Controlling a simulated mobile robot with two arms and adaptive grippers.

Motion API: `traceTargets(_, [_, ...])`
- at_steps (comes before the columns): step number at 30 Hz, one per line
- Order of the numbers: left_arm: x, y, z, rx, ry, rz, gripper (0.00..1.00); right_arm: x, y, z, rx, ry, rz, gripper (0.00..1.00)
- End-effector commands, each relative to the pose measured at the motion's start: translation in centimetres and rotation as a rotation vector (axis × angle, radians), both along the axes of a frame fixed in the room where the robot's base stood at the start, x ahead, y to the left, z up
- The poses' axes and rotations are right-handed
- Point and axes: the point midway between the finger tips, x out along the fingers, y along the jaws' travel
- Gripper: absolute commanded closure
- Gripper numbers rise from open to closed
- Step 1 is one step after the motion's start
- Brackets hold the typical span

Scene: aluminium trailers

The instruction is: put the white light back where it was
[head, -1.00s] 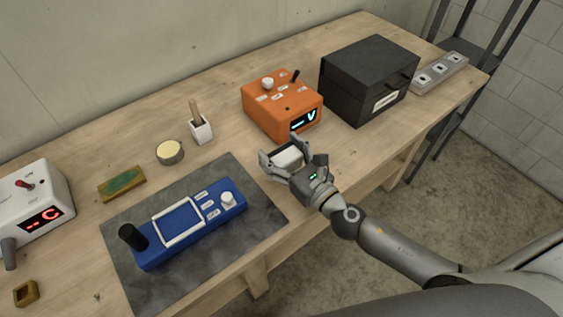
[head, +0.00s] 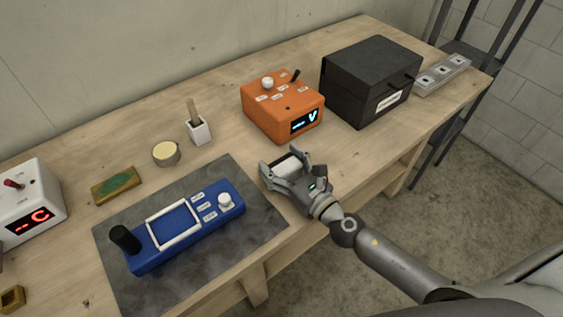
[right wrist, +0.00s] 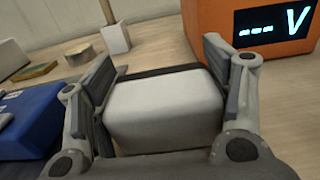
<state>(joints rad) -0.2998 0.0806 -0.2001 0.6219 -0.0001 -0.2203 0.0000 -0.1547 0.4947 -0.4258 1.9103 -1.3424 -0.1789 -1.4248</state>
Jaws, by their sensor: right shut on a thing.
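My right gripper (head: 288,171) is shut on a white block-shaped light (right wrist: 165,108). The light also shows between the fingers in the head view (head: 287,166), partly covered by them. In the right wrist view a finger lies along each side of it, and a dark strip runs along its far edge. The gripper is at the right edge of the grey mat (head: 262,228), in front of the orange box (head: 280,108). I cannot tell whether the light touches the table. The blue device (head: 190,228) lies on the mat, with an empty-looking white rectangular frame on top. My left gripper is not in view.
A black box (head: 366,82) and a grey socket strip (head: 443,74) stand at the back right. A white cup with a brush (head: 199,129), a round tin (head: 166,154), a green-topped pad (head: 117,186) and a white meter (head: 31,205) stand to the left. Bare wood lies around the orange box.

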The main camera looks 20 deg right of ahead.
Motion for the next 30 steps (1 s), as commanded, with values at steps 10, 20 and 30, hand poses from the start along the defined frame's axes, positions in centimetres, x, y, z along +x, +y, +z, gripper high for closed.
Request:
traceTargets(10, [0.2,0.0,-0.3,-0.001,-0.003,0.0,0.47,-0.1,0.0,-0.7,-0.002,0.008,0.001,0.11])
traceTargets(20, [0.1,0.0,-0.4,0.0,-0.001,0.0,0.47,-0.2,0.1,-1.1,-0.003,0.013,0.002,0.08])
traceTargets(30, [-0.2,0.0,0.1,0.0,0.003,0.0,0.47,-1.5,-0.4,-0.2,-0.003,0.015,0.003,0.08])
